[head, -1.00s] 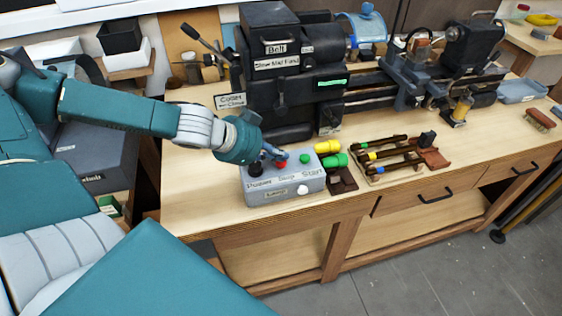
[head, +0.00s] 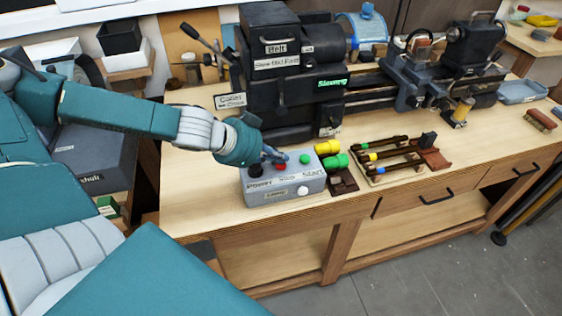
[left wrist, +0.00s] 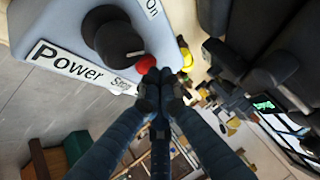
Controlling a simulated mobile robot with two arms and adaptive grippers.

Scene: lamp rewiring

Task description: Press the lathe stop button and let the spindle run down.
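The grey control box (head: 283,190) stands at the bench's front edge, with labels that read Power, Stop and Start. The red stop button (head: 281,167) is on its top, between the black power knob (head: 256,170) and the green start button (head: 305,158). My left gripper (head: 277,155) is shut and empty, just above the red button. In the left wrist view its joined fingertips (left wrist: 158,76) are right beside the red button (left wrist: 146,64); whether they touch is unclear. The lathe (head: 282,85) stands behind, its green display (head: 331,83) seeming to read "Slowing". My right gripper is out of view.
A rack of several tools (head: 392,160) is further right. A brush (head: 540,120) lies at the bench's right end. Bare bench top lies left of the box.

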